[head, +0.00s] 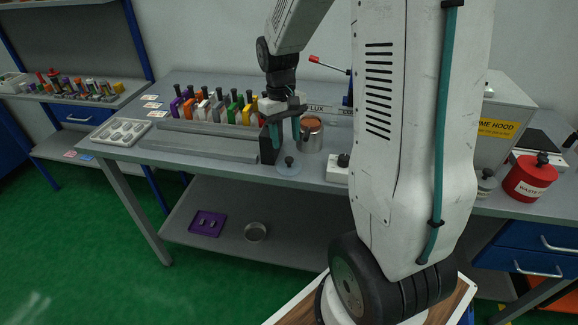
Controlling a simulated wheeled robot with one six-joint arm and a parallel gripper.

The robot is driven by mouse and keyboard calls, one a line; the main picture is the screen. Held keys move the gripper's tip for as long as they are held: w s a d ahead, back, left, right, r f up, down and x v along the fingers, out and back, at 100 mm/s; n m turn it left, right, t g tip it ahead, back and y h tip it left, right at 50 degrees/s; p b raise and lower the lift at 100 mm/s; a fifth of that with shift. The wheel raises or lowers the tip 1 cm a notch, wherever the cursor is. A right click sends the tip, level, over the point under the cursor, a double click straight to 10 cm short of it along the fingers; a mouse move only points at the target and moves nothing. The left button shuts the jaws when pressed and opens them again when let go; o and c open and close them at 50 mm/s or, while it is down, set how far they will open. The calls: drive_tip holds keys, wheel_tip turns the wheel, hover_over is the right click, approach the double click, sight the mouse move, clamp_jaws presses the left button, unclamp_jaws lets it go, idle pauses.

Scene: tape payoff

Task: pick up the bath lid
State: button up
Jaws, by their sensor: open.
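The bath lid (288,168) looks like a flat grey-blue disc with a dark knob on top. Part of the pot is close behind the right finger.
A black block (268,151) stands close left of the lid. A white tray (120,131) sits at the bench's left end. A red waste pot (530,178) stands far right. My arm hides the bench's middle.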

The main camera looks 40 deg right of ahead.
sight(289, 158)
drive_tip(key=f, duration=0.3)
drive_tip(key=s+f, duration=0.1)
drive_tip(key=f, duration=0.2)
drive_tip(key=shift+s, duration=0.1)
clamp_jaws()
